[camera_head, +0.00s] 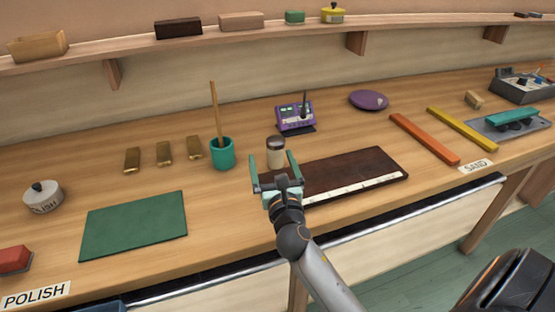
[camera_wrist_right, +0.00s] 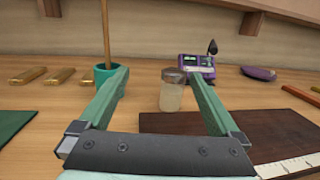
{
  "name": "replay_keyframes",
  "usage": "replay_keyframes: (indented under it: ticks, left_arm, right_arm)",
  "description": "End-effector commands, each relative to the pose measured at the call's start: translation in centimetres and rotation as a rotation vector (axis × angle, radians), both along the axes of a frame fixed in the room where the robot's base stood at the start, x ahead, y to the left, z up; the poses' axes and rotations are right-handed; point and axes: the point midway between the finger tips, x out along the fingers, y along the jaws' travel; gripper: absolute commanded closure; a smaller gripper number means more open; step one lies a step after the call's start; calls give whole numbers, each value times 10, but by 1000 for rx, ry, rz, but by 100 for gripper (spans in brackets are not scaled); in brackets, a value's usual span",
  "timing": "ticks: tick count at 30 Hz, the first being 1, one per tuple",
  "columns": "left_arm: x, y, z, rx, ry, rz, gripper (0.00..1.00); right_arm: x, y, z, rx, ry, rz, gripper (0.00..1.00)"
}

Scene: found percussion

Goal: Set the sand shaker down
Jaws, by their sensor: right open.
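The sand shaker, a small clear jar with pale sand and a brownish cap (camera_head: 276,144), stands upright on the bench just behind the dark board (camera_head: 368,164). My right gripper (camera_head: 272,160) is open, its two green fingers pointing toward the jar. Whether the fingertips reach past the jar is hard to tell. My left gripper is not in view.
A teal cup (camera_head: 222,154) with a wooden stick stands left of the jar. A purple device (camera_head: 294,117) is behind it. Gold bars (camera_head: 164,153) and a green mat (camera_head: 135,224) lie to the left. Orange (camera_head: 424,138) and yellow (camera_head: 461,129) bars lie right.

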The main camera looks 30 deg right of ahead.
Motion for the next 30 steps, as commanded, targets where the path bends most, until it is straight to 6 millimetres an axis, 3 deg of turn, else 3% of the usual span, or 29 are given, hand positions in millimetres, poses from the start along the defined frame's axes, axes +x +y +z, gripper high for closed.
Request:
replay_keyframes:
  ticks: [3, 7, 15, 25, 30]
  left_arm:
    - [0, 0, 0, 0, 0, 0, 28]
    - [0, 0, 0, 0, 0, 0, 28]
    - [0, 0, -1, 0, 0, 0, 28]
    - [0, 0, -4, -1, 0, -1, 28]
    - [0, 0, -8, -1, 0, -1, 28]
  right_arm:
    - [-10, -15, -23, 28, 60, -56, 2]
    - [-6, -23, -29, 35, 77, -75, 2]
    - [36, -43, -28, 36, 75, -75, 2]
    - [61, -55, -30, 36, 74, -73, 2]
    - [83, -65, -34, 38, 73, -73, 2]
